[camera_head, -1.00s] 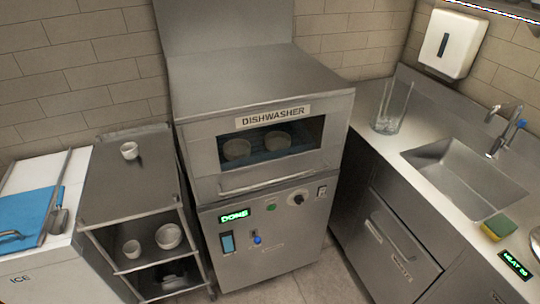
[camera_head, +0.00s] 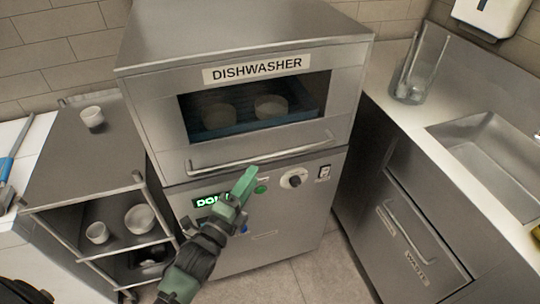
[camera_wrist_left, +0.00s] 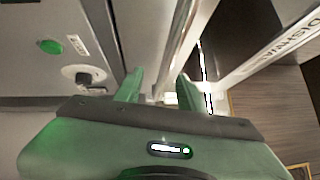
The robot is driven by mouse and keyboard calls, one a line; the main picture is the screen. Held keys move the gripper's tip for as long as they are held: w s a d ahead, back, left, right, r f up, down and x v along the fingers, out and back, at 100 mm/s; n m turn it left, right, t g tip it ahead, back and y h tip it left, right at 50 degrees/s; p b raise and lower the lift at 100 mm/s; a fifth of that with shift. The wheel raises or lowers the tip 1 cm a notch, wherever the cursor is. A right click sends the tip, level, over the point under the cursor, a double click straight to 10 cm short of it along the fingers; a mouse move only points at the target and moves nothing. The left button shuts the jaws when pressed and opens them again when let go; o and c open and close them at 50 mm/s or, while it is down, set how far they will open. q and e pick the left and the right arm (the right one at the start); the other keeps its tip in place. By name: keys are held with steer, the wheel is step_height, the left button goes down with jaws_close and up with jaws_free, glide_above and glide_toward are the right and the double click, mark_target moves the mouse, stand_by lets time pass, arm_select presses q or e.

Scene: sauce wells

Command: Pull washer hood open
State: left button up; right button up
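The dishwasher hood (camera_head: 160,115) is a steel box with a dark window, and it is down on the machine's lower body. Its long bar handle (camera_head: 290,151) runs along the hood's lower front edge. My left gripper (camera_head: 245,183) is just below and in front of the handle, left of its middle. In the left wrist view its two green fingers (camera_wrist_left: 158,90) are spread apart. The handle bar (camera_wrist_left: 188,45) runs toward the gap between them; contact cannot be told. My right gripper is in neither view.
The lower panel has a display (camera_head: 208,201) partly covered by my gripper, a green button (camera_head: 260,189) and a knob (camera_head: 294,181). A steel cart (camera_head: 62,155) with white cups stands left. A counter (camera_head: 395,110) with a glass container (camera_head: 413,80) and sink is right. Open floor shows in front.

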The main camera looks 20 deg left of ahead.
mark_target(264, 158)
arm_select(q)
steer(key=shift+w+d+r+p, duration=0.2)
steer(key=shift+w+r, duration=0.25)
steer(key=shift+w, duration=0.2)
steer(key=shift+w+d+r+p, duration=0.1)
steer(key=shift+w+r+p, duration=0.05)
steer(key=shift+w+r, duration=0.4)
steer(key=x, duration=0.4)
steer(key=shift+f, duration=0.35)
steer(key=shift+w+p, duration=0.3)
steer(key=shift+w, duration=0.15)
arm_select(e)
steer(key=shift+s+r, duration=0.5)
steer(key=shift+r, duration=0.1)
arm_select(q)
jaws_close()
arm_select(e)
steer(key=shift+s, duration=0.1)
